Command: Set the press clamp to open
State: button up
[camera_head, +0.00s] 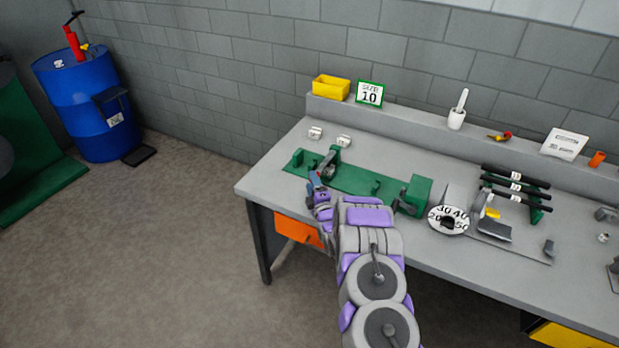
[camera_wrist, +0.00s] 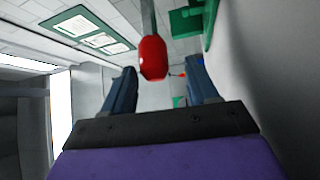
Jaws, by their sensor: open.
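The green press (camera_head: 355,180) lies along the left part of the workbench, with a grey part near its left end. Which part is the clamp, and how it is set, I cannot make out. My gripper (camera_head: 315,178) is at the press's left front. In the wrist view my gripper (camera_wrist: 161,78) is open, with its two dark blue fingers apart. A red knob (camera_wrist: 153,58) on a grey rod shows in the gap between the fingers, nearer the left one. I cannot tell whether it touches them. Green press parts (camera_wrist: 193,20) show beyond the right finger.
The grey workbench (camera_head: 262,185) runs along the block wall. A yellow bin (camera_head: 331,88) and a "SIZE 10" sign (camera_head: 370,93) stand on its back ledge. A numbered dial (camera_head: 448,220) and black-handled tools (camera_head: 515,185) lie right of the press. A blue drum (camera_head: 85,105) stands left.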

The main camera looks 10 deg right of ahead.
aim_at(325, 164)
jog(key=w, duration=0.1)
jog(key=w+d, duration=0.1)
jog(key=w+d+b, duration=0.1)
jog(key=w, duration=0.1)
jog(key=shift+r, duration=0.25)
jog(key=shift+w+a, duration=0.2)
jog(key=shift+a, duration=0.8)
jog(key=shift+c, duration=0.5)
jog(key=shift+d, duration=0.7)
jog(key=c, duration=0.5)
jog(key=shift+c, duration=1.3)
jog(key=shift+a, duration=0.3)
grip_shut()
